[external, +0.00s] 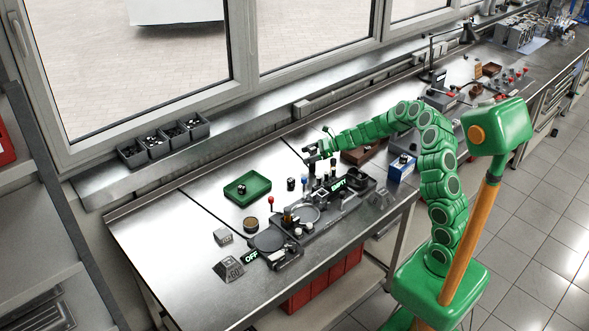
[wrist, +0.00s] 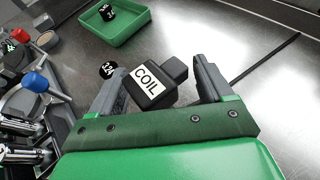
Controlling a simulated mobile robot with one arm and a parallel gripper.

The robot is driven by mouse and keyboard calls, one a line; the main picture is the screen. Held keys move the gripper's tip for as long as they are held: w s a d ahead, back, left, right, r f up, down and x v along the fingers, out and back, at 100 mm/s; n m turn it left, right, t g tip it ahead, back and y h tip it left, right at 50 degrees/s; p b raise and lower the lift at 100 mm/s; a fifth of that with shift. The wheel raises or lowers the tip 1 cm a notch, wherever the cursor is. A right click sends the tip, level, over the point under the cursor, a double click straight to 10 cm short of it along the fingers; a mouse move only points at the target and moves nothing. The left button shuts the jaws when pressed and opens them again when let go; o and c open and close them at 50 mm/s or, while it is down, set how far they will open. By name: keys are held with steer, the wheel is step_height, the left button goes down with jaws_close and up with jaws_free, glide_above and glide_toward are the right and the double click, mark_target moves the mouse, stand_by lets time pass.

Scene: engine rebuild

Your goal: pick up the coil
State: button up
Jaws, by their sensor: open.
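The coil (wrist: 150,85) is a black block with a white label reading COIL and a smaller dark block at its upper right end. In the wrist view it lies between the two grey fingers of my gripper (wrist: 160,84). The fingers are open, with a gap visible between the coil and the right finger; the left finger is close to the coil's left side, and I cannot tell if they touch. In the external view my gripper (external: 318,152) is low over the bench, and the coil is largely hidden there by the gripper.
A green tray (external: 247,187) holding a small black item sits to the left on the metal bench (external: 165,235). Fixtures with a red knob (external: 271,200) and a blue knob (wrist: 36,82) stand close to the gripper. A blue box (external: 401,170) stands to the right.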

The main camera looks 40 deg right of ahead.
steer(key=shift+c, duration=0.2)
steer(key=c, duration=1)
